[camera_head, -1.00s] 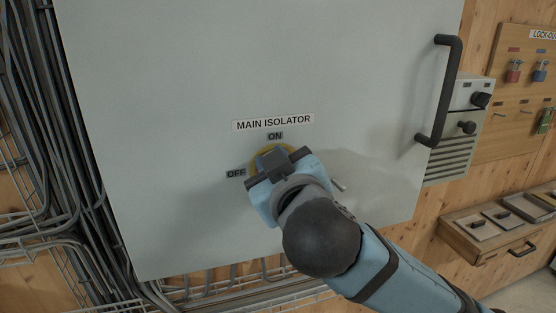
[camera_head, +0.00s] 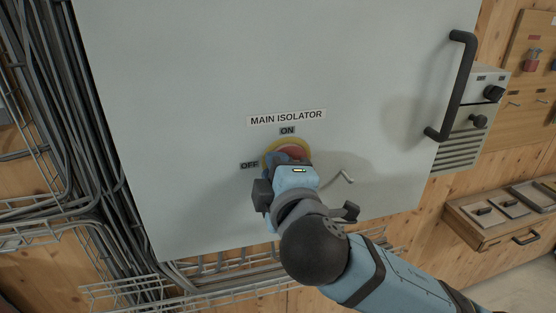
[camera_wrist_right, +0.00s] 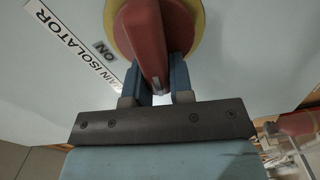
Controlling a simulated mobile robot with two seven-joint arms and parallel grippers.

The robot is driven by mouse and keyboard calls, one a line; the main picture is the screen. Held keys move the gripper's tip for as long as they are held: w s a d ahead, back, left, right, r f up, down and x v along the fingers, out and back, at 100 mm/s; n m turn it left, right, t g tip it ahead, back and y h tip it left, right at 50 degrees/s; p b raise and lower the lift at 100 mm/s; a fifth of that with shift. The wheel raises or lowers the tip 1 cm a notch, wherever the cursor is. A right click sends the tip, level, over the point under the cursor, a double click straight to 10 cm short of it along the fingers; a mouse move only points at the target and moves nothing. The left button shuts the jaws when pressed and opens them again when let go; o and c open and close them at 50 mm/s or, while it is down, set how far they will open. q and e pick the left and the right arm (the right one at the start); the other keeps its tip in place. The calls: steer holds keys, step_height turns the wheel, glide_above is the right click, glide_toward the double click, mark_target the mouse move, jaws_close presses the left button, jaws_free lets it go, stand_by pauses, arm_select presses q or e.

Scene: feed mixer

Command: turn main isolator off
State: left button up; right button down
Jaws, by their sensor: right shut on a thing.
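The main isolator is a red rotary handle (camera_head: 293,152) on a yellow round plate (camera_head: 270,147), set on a pale grey cabinet door. Its ON label (camera_head: 287,131) is above it and its OFF label (camera_head: 249,165) is to its left. My right gripper (camera_head: 286,160) is at the handle and hides much of it. In the right wrist view the red handle (camera_wrist_right: 146,40) sits between the two blue fingers of my right gripper (camera_wrist_right: 155,78), which is shut on it. The exact handle angle is hard to tell in the head view. My left gripper is not in view.
A black door handle (camera_head: 461,85) stands at the door's right side. Cable bundles and wire trays (camera_head: 60,170) run along the left.

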steer(key=shift+f+n, duration=0.3)
steer(key=shift+n, duration=0.8)
steer(key=c, duration=1)
jaws_free()
